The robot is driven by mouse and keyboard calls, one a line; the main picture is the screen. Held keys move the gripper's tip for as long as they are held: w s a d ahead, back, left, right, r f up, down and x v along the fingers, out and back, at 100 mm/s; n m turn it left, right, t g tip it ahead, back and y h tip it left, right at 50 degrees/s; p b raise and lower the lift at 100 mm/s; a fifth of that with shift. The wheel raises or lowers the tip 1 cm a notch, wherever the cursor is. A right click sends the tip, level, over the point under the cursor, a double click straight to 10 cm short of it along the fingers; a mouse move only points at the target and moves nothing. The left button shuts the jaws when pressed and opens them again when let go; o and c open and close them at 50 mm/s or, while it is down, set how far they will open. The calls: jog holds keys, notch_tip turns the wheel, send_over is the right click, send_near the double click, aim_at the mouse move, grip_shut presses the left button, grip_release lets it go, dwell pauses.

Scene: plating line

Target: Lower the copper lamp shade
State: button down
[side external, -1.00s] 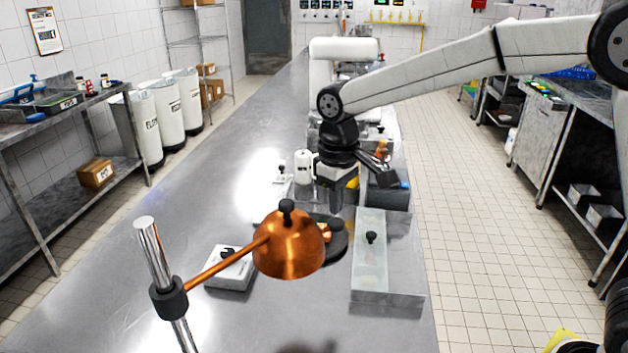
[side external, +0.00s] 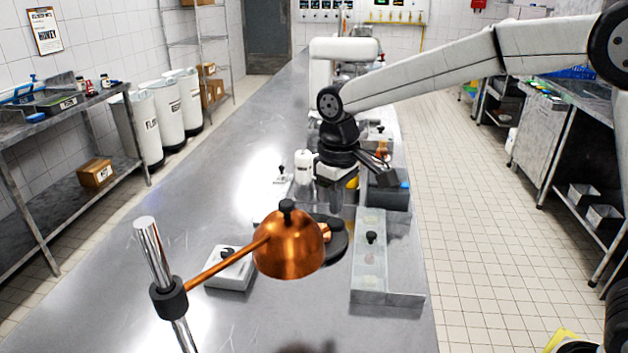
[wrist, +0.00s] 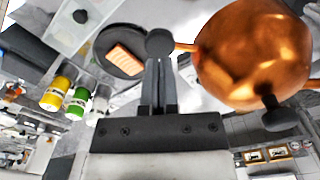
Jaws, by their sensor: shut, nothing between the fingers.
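The copper lamp shade (side external: 288,246) hangs over the counter on a copper arm (side external: 228,262), which joins a black collar (side external: 168,300) on an upright chrome pole (side external: 153,250). A black knob (side external: 287,206) tops the shade. My gripper (wrist: 158,62) is shut and empty. In the side view it is behind the shade, apart from it. In the wrist view the shade (wrist: 252,52) fills the upper right, with its knob (wrist: 279,115) at lower right. A dark round piece (wrist: 160,43) shows just past the fingertips; I cannot tell whether they touch.
A dark round plate (side external: 335,243) with an orange-brown block (wrist: 126,58) lies behind the shade. A white box (side external: 230,268) sits left of it and a clear-lidded tray (side external: 370,260) right. Bottles (wrist: 76,102) stand near the gripper. The counter's left side is clear.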

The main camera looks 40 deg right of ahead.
aim_at(336, 222)
jog(key=shift+f, duration=0.2)
jog(key=shift+f, duration=0.35)
jog(key=shift+f, duration=3.55)
jog(key=shift+r, duration=4.55)
